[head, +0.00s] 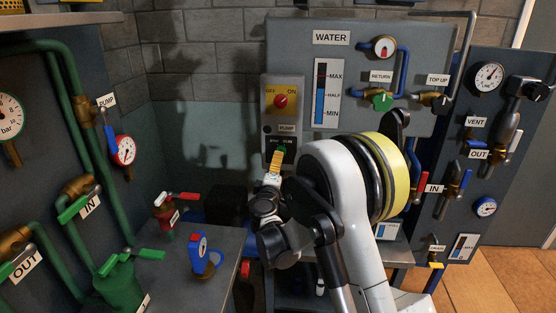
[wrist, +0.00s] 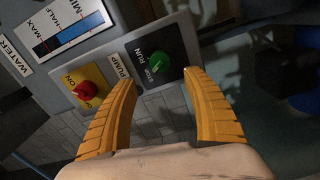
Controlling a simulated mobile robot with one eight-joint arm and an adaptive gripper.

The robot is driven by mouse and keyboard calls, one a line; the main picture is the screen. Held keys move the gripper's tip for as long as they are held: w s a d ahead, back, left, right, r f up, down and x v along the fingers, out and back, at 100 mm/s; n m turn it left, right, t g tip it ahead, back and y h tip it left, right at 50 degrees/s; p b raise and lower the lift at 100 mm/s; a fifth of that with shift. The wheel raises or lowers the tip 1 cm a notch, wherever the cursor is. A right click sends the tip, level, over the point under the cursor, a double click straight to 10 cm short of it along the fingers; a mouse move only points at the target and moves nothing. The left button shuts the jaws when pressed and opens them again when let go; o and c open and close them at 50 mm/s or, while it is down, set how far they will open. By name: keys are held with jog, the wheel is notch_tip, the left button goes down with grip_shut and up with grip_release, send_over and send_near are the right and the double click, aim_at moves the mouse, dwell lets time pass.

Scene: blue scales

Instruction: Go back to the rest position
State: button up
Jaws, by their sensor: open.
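My gripper (head: 277,161) is in front of the pump panel, at the end of my white and black arm. In the wrist view its two orange fingers (wrist: 161,78) are spread apart with nothing held. The green STOP/RUN knob (wrist: 159,62) shows between and just beyond the fingertips. In the head view that green knob (head: 283,149) is partly hidden by my gripper. I cannot tell whether a finger touches it. Above it is a red OFF/ON knob (head: 281,101) on a yellow plate, which also shows in the wrist view (wrist: 85,90).
A WATER panel (head: 420,35) with a gauge and valves stands behind. Another valve panel (head: 500,110) is at the right. Green pipes (head: 92,150) with valves line the left. A grey bench (head: 190,275) carries a red-handled valve (head: 166,214) and a blue fitting (head: 201,254).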

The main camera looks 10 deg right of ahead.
jog(key=shift+v, duration=1.05)
jog(key=s+d+r+m+g, duration=0.3)
jog(key=s+d+r+m, duration=0.15)
jog(key=s, duration=0.35)
jog(key=s+d+r+m+g, duration=0.3)
jog(key=s+d, duration=0.2)
jog(key=s, duration=0.3)
jog(key=s+a+f+m+g+y, duration=0.1)
jog(key=s+f+y, duration=0.1)
jog(key=s, duration=0.7)
jog(key=s+a+f+m+g+y, duration=0.1)
jog(key=s+a+f+m, duration=0.1)
jog(key=s, duration=0.7)
jog(key=s+a+f+m+g+y, duration=0.2)
jog(key=s+f, duration=0.1)
jog(key=s, duration=0.6)
jog(key=shift+a+y, duration=0.25)
jog(key=shift+y, duration=0.05)
jog(key=shift+o, duration=0.4)
